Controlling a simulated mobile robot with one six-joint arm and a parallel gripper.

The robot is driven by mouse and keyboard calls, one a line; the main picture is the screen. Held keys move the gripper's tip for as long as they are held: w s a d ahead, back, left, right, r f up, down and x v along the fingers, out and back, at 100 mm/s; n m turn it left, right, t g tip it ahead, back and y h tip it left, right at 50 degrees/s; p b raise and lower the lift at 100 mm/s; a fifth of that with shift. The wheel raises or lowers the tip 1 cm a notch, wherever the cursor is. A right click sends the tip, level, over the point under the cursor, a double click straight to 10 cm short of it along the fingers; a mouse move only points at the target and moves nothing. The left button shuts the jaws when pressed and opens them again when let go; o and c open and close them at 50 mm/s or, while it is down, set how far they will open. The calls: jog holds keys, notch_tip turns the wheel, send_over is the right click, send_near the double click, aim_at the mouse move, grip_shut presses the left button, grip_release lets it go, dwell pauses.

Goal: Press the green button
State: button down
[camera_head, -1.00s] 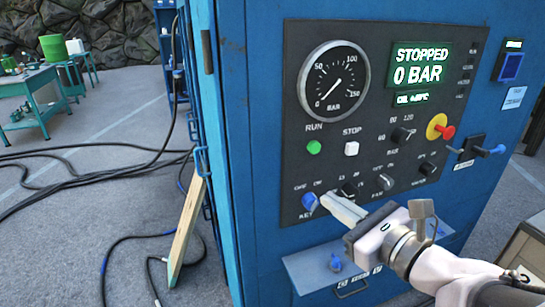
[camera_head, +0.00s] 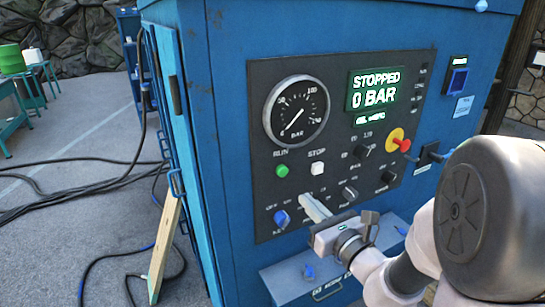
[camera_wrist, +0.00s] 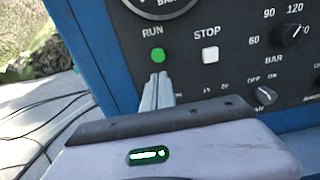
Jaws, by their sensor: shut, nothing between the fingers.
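The green button (camera_head: 282,170) sits under the word RUN on the dark panel (camera_head: 262,110) of the blue cabinet. It also shows in the wrist view (camera_wrist: 158,56), just beyond my fingertips. My gripper (camera_head: 306,200) is shut and empty. In the head view its fingertips are below and slightly right of the green button. In the wrist view the fingertips (camera_wrist: 158,78) line up just under the button. I cannot tell whether a gap is left between them. The display (camera_head: 376,92) reads STOPPED and 0 BAR.
A white STOP button (camera_head: 317,168) is right of the green one. A blue key switch (camera_head: 281,217) is at lower left, near my fingers. A red knob on yellow (camera_head: 400,143) is further right. A wooden plank (camera_head: 165,245) leans on the cabinet's left side.

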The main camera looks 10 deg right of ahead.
aim_at(283, 177)
jog(key=b+x, duration=0.2)
jog(key=x, duration=0.7)
jog(key=shift+f, duration=0.1)
